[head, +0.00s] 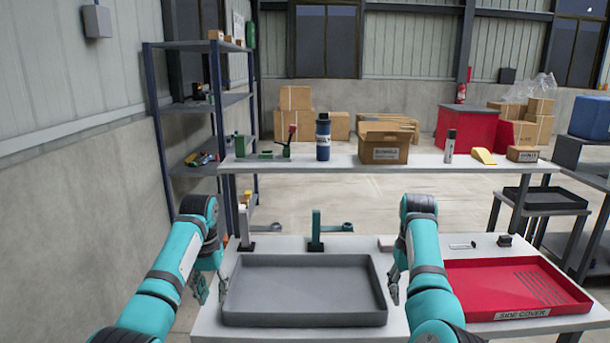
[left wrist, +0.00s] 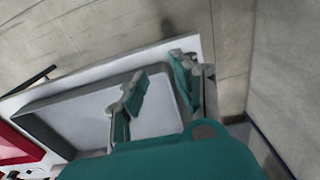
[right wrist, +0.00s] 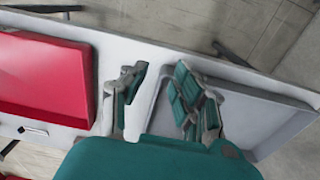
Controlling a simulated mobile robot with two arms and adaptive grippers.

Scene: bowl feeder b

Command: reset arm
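My left gripper (head: 207,286) hangs at the left edge of the grey tray in the head view. In the left wrist view the left gripper (left wrist: 160,92) has its fingers spread apart with nothing between them. My right gripper (head: 396,287) hangs near the right edge of the grey tray, between it and the red tray. In the right wrist view the right gripper (right wrist: 160,100) has its fingers spread and empty. Both arms are bent, with the grippers low by the table.
The grey tray (head: 305,318) is empty on the white table; the red tray (head: 515,315), labelled side cover, lies to the right. Behind them stand a green fixture (head: 316,232) and a small dark block (head: 504,240). A rear shelf (head: 350,161) holds a bottle (head: 323,138) and a box (head: 383,152).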

